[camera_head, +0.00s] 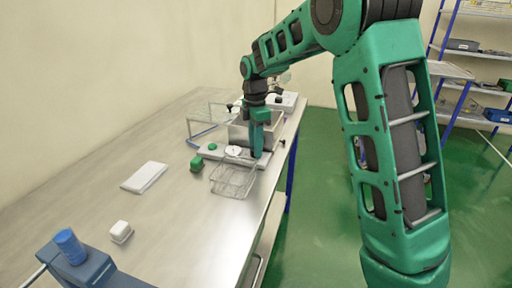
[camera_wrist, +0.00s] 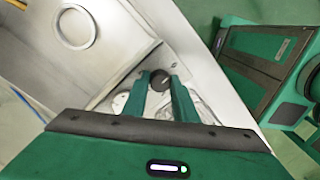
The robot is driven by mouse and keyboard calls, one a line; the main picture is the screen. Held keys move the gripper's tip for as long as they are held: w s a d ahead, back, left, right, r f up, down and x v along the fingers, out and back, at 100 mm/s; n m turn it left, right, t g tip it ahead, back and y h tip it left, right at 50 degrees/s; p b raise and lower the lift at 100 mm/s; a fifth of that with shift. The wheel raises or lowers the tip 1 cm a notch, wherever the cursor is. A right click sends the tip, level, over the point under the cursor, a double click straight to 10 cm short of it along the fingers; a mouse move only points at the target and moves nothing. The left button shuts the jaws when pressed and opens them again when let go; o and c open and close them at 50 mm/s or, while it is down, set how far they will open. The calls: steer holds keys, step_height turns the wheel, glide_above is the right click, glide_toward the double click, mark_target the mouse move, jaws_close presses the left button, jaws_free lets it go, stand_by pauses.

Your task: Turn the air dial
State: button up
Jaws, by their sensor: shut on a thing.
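My gripper (camera_head: 257,153) reaches down to the right end of a pale panel at the table's right edge. In the wrist view its two green fingers (camera_wrist: 162,88) stand on either side of a round black dial (camera_wrist: 159,79), shut on it. In the head view the dial is hidden by the fingers. A white round gauge (camera_head: 233,150) and a green button (camera_head: 212,146) sit on the same panel, left of my gripper. How far the dial is turned cannot be told.
A wire basket (camera_head: 234,181) stands just in front of the panel, and a metal box (camera_head: 240,135) behind it. A green block (camera_head: 196,164), a white flat case (camera_head: 144,177) and a small white box (camera_head: 121,232) lie on the table (camera_head: 185,215). Its left middle is mostly clear.

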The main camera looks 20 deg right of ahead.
steer(key=o, duration=1)
steer(key=shift+o, duration=0.2)
steer(key=shift+r, duration=0.1)
step_height(320, 180, up, 11)
steer(key=shift+w+f, duration=0.2)
steer(key=shift+w, duration=0.05)
